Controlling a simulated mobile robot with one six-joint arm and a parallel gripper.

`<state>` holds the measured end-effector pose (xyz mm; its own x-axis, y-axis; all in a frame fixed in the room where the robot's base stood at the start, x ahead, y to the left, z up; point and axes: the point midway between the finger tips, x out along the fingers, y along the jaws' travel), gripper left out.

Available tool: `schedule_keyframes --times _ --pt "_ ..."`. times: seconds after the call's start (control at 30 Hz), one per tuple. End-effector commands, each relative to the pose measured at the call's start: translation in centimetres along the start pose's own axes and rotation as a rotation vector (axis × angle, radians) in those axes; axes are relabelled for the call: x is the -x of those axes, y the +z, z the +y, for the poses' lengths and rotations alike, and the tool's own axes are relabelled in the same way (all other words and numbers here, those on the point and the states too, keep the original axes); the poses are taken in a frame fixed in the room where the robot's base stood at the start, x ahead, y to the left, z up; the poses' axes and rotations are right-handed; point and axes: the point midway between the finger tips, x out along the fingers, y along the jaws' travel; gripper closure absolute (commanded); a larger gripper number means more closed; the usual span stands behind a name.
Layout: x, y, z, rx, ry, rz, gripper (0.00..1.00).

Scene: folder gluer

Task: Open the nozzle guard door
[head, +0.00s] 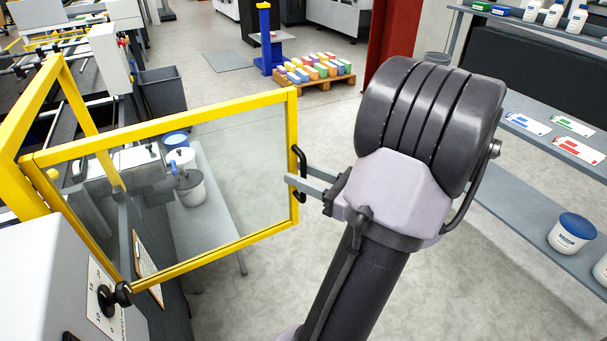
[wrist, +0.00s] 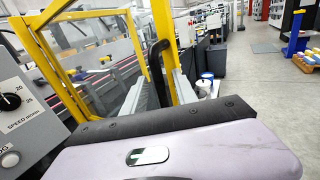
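The nozzle guard door (head: 165,127) is a clear panel in a yellow frame. In the head view it stands swung out from the yellow guard frame (head: 28,140) at the left. Its black handle (head: 298,158) is on the free edge, at the right. My gripper (head: 297,179) reaches in from the right, its two grey fingers around the handle, which partly hides behind them. In the wrist view the handle (wrist: 156,58) stands between the fingers (wrist: 163,85), which look closed on it; the contact itself is hard to see.
A grey control box (head: 60,285) with a black knob stands at the lower left. A grey bench (head: 222,215) with tubs lies behind the door. Shelves (head: 530,225) with tubs and cards run along the right. The floor around my arm is clear.

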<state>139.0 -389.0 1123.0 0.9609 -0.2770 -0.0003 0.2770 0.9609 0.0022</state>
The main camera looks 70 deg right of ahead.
Motion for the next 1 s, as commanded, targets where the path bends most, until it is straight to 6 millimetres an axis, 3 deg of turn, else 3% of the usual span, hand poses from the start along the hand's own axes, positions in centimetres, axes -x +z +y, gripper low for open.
schedule_keyframes --times 0.27,0.37,0.47,0.8,1.0 --pt "0.1 0.0 0.0 0.0 -0.001 0.0 0.66" --pt "1.0 0.1 -0.1 0.001 -0.003 0.0 0.66" --pt "3.1 0.2 -0.1 -0.001 -0.006 0.0 0.66" --pt "13.6 0.3 -0.1 -0.001 -0.005 0.0 0.66" --pt "16.9 0.1 0.0 0.0 -0.001 0.0 0.66"
